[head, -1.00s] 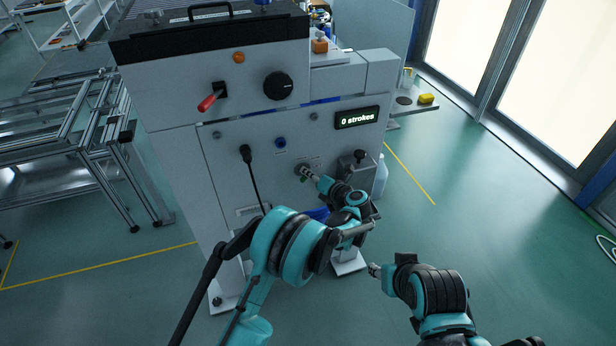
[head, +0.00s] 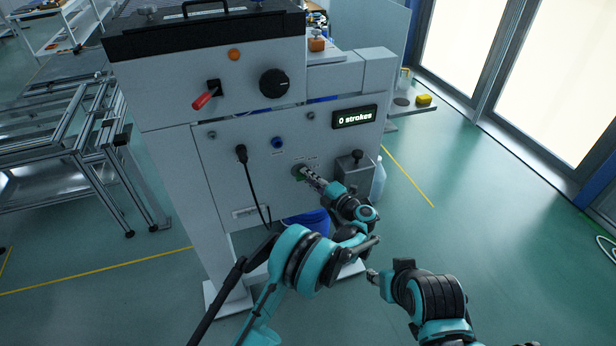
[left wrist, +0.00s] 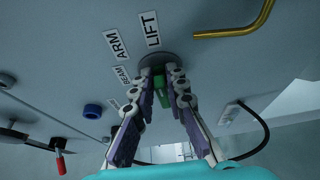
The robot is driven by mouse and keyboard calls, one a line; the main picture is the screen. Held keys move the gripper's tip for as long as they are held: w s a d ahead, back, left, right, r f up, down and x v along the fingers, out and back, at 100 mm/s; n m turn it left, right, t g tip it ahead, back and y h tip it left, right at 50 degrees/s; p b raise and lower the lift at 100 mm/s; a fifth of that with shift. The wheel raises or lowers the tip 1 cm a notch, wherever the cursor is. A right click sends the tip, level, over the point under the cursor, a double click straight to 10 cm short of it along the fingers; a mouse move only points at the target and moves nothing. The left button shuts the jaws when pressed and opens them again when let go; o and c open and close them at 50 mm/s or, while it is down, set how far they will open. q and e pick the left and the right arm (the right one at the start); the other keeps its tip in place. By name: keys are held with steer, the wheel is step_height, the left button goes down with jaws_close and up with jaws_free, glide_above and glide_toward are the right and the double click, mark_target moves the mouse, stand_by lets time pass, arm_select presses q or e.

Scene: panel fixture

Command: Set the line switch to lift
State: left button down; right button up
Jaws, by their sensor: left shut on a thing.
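The line switch (head: 298,171) is a round dark dial with a green part on the front of the grey panel machine. In the left wrist view its green handle (left wrist: 160,84) sits between my fingers. My right gripper (head: 373,277) hangs low, away from the panel.
A red lever (head: 205,98), a black knob (head: 274,83), a blue button (head: 278,143) and a display reading 0 strokes (head: 354,116) are on the machine. A black plug with a cable (head: 241,153) hangs left of the switch.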

arm_select(q)
steer(key=shift+f, duration=0.1)
stand_by(0.3)
steer(key=c, duration=1.6)
jaws_free()
